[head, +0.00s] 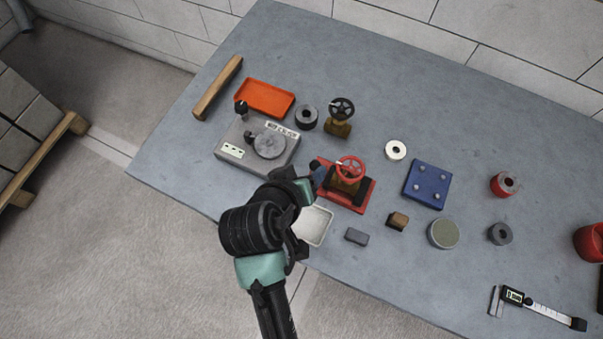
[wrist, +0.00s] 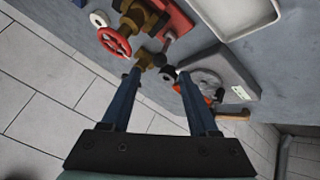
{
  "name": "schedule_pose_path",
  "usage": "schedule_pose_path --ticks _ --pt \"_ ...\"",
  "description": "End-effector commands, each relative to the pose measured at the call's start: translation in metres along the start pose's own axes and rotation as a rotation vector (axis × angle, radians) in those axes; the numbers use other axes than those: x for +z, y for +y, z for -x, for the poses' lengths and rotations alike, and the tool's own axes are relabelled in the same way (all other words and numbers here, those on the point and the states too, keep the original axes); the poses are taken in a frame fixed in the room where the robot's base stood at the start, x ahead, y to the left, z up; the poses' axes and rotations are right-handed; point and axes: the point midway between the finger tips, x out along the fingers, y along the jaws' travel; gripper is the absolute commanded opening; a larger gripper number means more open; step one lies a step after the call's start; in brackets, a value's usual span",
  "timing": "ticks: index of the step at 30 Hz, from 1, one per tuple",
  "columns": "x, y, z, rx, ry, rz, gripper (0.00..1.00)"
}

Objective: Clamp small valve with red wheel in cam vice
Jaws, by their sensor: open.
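The small valve with the red wheel (head: 350,167) has a brown body and sits in the red cam vice (head: 362,196), wheel upward. In the wrist view, the red wheel (wrist: 114,41) is at upper left and the red vice (wrist: 179,16) is beside the brown body. A lever with a dark knob (head: 315,165) stands at the vice's left side. My gripper (head: 319,176) is beside this knob; in the wrist view, my gripper (wrist: 159,75) is open with the knob near its fingertips. I cannot tell whether they touch. My arm hides part of the vice's left side.
A valve with a black wheel (head: 341,110) stands behind the vice. A grey fixture with a disc (head: 232,152) and an orange tray (head: 264,97) are at left. A white tray (head: 316,226) is in front; a blue plate (head: 427,185) lies right. The table's back right is clear.

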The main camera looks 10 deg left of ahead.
Motion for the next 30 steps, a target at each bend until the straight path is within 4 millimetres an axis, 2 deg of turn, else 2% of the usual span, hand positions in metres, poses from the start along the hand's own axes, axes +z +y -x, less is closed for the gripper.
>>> schedule_pose_path --ticks 3,7,26,29,30 --pt "-0.001 0.000 0.013 0.000 0.001 0.000 0.61" --pt "0.000 0.000 0.019 -0.001 0.001 0.000 0.61" --pt "-0.002 0.000 0.020 -0.001 0.003 -0.002 0.61" --pt "-0.023 0.003 0.025 -0.011 0.058 -0.034 0.61" --pt "-0.040 0.005 0.029 -0.018 0.101 -0.058 0.61"
